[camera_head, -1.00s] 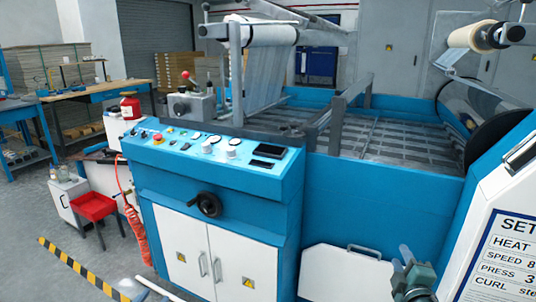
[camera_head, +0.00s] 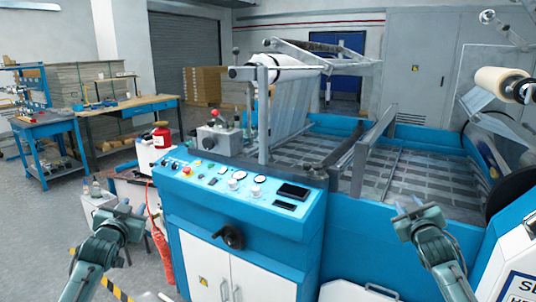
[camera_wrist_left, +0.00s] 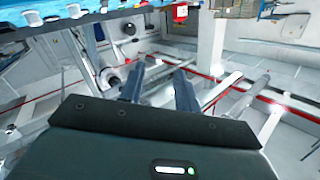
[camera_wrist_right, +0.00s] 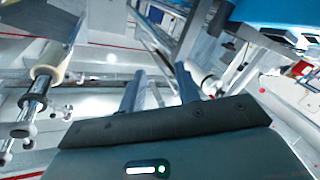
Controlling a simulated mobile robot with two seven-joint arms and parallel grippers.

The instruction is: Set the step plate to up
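A white plate with a grey handle (camera_head: 372,289) sits low on the front of the blue laminating machine, cut off by the bottom edge of the head view. I cannot tell for sure that it is the step plate. My left gripper (camera_head: 123,213) is raised in front of the control cabinet's left side, empty. Its two fingers stand apart in the left wrist view (camera_wrist_left: 160,85). My right gripper (camera_head: 417,213) is raised in front of the machine's blue side wall, above and right of the white plate, empty. Its fingers stand apart in the right wrist view (camera_wrist_right: 160,90).
The control cabinet (camera_head: 205,265) carries a panel of buttons and knobs, with a black handwheel (camera_head: 229,236) below it. A white settings board (camera_head: 517,287) stands at the lower right.

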